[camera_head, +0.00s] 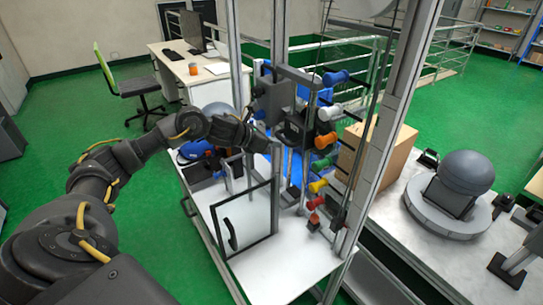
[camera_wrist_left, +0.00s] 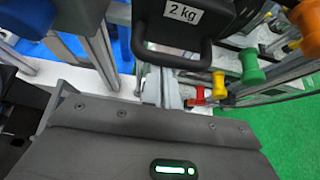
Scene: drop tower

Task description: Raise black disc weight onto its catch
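The black weight (camera_head: 293,128) hangs in the tower frame in the head view. In the left wrist view the black weight (camera_wrist_left: 180,22) carries a "2 kg" label and a loop handle at its lower edge. My left gripper (camera_head: 272,146) reaches in from the left, close beside the weight. Its dark body with a green light fills the lower part of the wrist view, just below the handle. Its fingertips do not show clearly, so I cannot tell whether they touch the handle. The catch cannot be made out for certain. My right gripper is not in view.
Several coloured knobs, including a blue one (camera_head: 335,78), a green one (camera_head: 320,164) and a red one (camera_head: 314,203), line the tower's right side. Metal uprights (camera_head: 383,130) and a framed door panel (camera_head: 246,222) stand close by. A cardboard box (camera_head: 385,160) is behind.

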